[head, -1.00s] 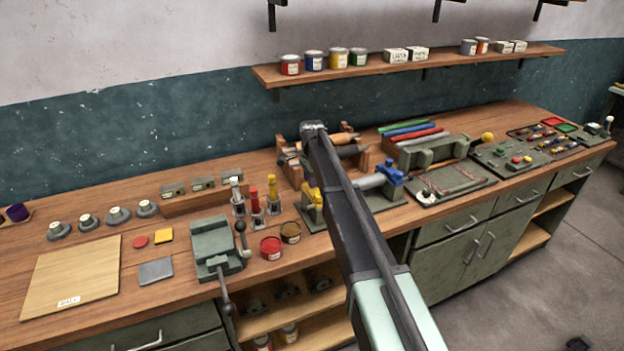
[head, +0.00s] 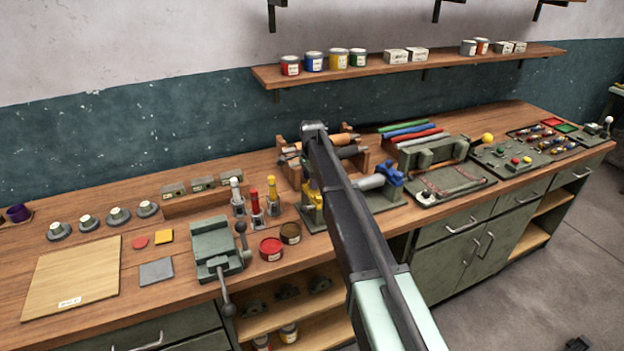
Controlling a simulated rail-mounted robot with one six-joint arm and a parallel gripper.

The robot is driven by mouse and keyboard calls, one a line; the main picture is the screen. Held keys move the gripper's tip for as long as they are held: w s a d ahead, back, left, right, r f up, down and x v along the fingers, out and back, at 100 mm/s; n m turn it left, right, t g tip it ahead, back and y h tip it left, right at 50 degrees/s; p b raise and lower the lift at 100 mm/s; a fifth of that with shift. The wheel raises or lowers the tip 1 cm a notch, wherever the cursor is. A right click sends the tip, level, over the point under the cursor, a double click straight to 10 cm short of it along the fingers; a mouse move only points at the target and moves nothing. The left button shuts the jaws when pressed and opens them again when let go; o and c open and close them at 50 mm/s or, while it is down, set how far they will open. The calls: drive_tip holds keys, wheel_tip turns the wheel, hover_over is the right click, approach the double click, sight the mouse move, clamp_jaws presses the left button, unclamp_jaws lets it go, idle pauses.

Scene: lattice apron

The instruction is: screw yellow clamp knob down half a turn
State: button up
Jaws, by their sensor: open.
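A yellow part (head: 314,194), which looks like the yellow clamp knob, shows just left of my arm on a green-grey fixture (head: 388,202) near the front of the bench. My arm covers much of it and the middle of the fixture. A blue knob-like part (head: 391,174) is at the fixture's right end, beside a light grey cylinder (head: 368,182). My arm reaches up from the bottom of the head view across the fixture. My gripper cannot be made out; it seems hidden behind the arm, so its contact with the knob cannot be told.
White, red and yellow upright tools (head: 255,203) and two small open tins (head: 271,249) stand left of the fixture. A vise (head: 213,247) is farther left. A rack of wooden-handled tools (head: 349,155) is behind my arm.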

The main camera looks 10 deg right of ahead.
wheel_tip(320, 180, up, 10)
drive_tip(key=p, duration=0.9)
drive_tip(key=shift+r+p, duration=0.25)
drive_tip(key=shift+p, duration=0.15)
